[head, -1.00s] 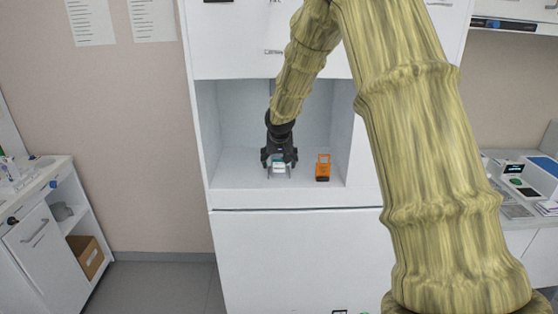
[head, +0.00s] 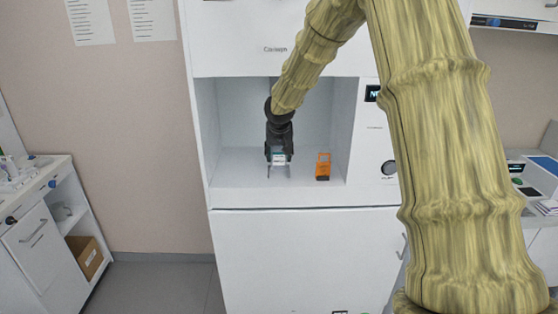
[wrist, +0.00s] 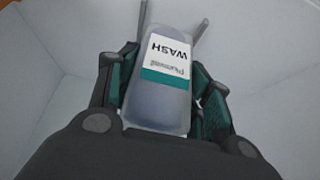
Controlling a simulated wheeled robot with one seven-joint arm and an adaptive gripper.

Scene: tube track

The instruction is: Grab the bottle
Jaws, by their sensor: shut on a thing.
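The bottle (wrist: 160,105) is greyish and translucent, with a white and teal label reading "WASH". In the wrist view it lies between the dark and teal fingers of my gripper (wrist: 163,88), which is shut on it. In the head view my gripper (head: 279,153) points down inside the white cabinet's open bay. The bottle (head: 279,158) shows there only as a small pale patch at the fingertips, mostly hidden by the fingers. Two thin grey prongs show just below it, and beyond it in the wrist view; I cannot tell what they belong to.
An orange carrier with a dark base (head: 323,168) stands on the bay floor to the right of my gripper. The bay (head: 232,165) has white side walls and a back wall close around my gripper, and is open at the front. Its floor is clear on the left.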

